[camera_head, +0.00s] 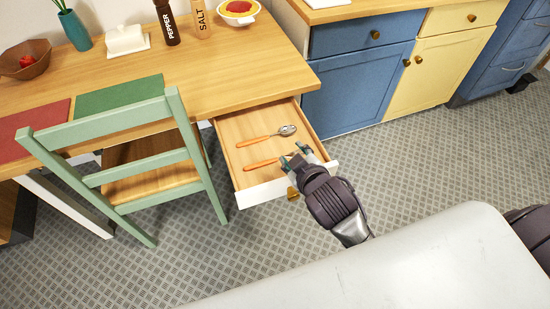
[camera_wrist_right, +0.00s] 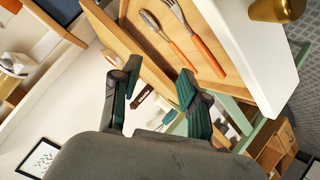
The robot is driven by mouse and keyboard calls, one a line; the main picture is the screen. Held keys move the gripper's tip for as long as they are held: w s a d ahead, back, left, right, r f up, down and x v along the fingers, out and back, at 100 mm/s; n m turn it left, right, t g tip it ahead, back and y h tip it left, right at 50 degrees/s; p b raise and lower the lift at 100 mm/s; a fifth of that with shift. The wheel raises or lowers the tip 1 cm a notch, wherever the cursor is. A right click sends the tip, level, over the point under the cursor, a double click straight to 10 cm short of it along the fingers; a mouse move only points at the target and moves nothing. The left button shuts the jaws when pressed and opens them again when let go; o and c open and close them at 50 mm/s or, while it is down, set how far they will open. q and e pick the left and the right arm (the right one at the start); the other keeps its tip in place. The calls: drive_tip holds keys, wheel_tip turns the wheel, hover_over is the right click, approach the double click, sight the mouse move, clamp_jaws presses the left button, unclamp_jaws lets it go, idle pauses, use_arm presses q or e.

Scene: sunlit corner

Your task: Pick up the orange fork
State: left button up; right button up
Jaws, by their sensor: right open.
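The orange fork (camera_head: 262,164) lies in the open wooden drawer (camera_head: 238,127), nearer its front, with its orange handle to the left. Its metal head is partly hidden by my right gripper in the head view. My right gripper (camera_head: 295,154) is open and empty, over the drawer's front right part, close to the fork's head. In the wrist view the fork (camera_wrist_right: 208,58) lies above and to the right of my open fingers (camera_wrist_right: 160,76), not between them. My left gripper is not in view.
An orange-handled spoon (camera_head: 255,140) lies behind the fork in the drawer. A green chair (camera_head: 133,118) stands left of the drawer, at the wooden table (camera_head: 228,70). Blue and yellow cabinets (camera_head: 355,88) stand to the right. Patterned floor is clear in front.

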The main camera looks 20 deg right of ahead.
drive_tip(key=w+a+r+n+t+y, duration=0.45)
drive_tip(key=a+r+n, duration=0.25)
drive_tip(key=r, duration=0.3)
drive_tip(key=w+a+r+n+t+y, duration=0.3)
drive_tip(key=a+r+n+y, duration=0.35)
drive_tip(key=r, duration=0.45)
drive_tip(key=s+a+n+g+y, duration=0.5)
drive_tip(key=n+g, duration=0.3)
drive_tip(key=n, duration=0.4)
drive_tip(key=s+a+n+g+y, duration=0.2)
drive_tip(key=a+n+g+y, duration=0.45)
drive_tip(key=n, duration=0.55)
drive_tip(key=n+g+h, duration=0.5)
drive_tip(key=n+h, duration=0.6)
drive_tip(key=h, duration=1.1)
hover_over(269, 161)
wheel_tip(269, 161, down, 16)
drive_tip(key=r, duration=0.1)
wheel_tip(269, 161, down, 8)
drive_tip(key=shift+d+r, duration=0.1)
drive_tip(key=shift+r, duration=0.1)
drive_tip(key=shift+f+p, duration=0.4)
drive_tip(key=shift+f, duration=2.75)
